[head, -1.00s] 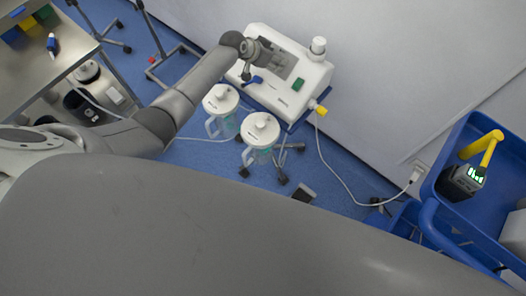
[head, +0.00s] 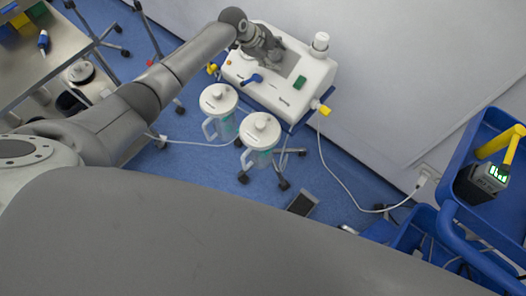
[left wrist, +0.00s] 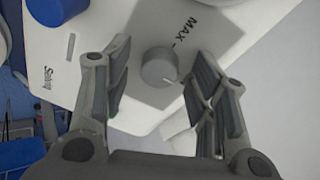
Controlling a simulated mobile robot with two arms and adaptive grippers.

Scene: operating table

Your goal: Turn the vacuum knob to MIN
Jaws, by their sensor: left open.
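The vacuum knob (left wrist: 158,66) is a round grey knob on the grey panel of the white suction unit (head: 262,92). In the left wrist view the MAX label (left wrist: 186,28) is above and right of it. A light mark on the knob's lower right edge points away from MAX. No MIN label shows. My left gripper (left wrist: 162,68) is open, with one finger on each side of the knob and visible gaps; whether it is at the knob's height I cannot tell. In the head view my left gripper (head: 272,50) is over the panel and hides the knob. My right gripper is not in view.
A blue lever (head: 254,79), a green switch (head: 299,83) and a white capped post (head: 320,43) are on the unit. Two lidded jars (head: 219,99) (head: 260,130) stand in front. A power cable runs right to the wall, near a blue cart (head: 462,158).

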